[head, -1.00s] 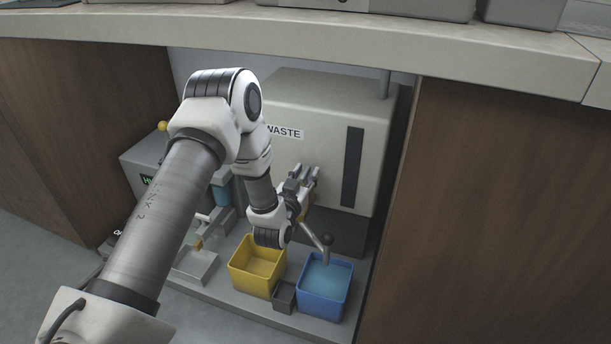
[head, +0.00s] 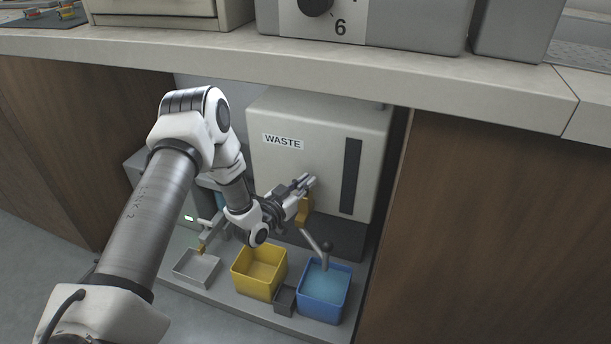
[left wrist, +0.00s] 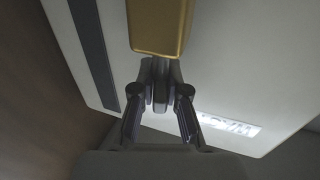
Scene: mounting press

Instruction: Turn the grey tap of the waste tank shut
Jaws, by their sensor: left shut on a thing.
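The waste tank (head: 320,150) is a pale box with a WASTE label, standing in the recess under the counter. A brass-coloured tap body (head: 304,213) sticks out from its lower front; it also shows large in the left wrist view (left wrist: 160,25). My left gripper (head: 304,184) is at the tank front, just above the brass body. In the left wrist view its fingers (left wrist: 160,95) are closed on a narrow grey piece, the tap handle (left wrist: 160,75), directly by the brass part. The fingers hide much of the handle. My right gripper is not in view.
A yellow bin (head: 259,272), a blue bin (head: 325,291) with blue contents and a grey tray (head: 197,268) stand below. The counter edge (head: 400,95) and wooden panel (head: 490,210) bound the recess.

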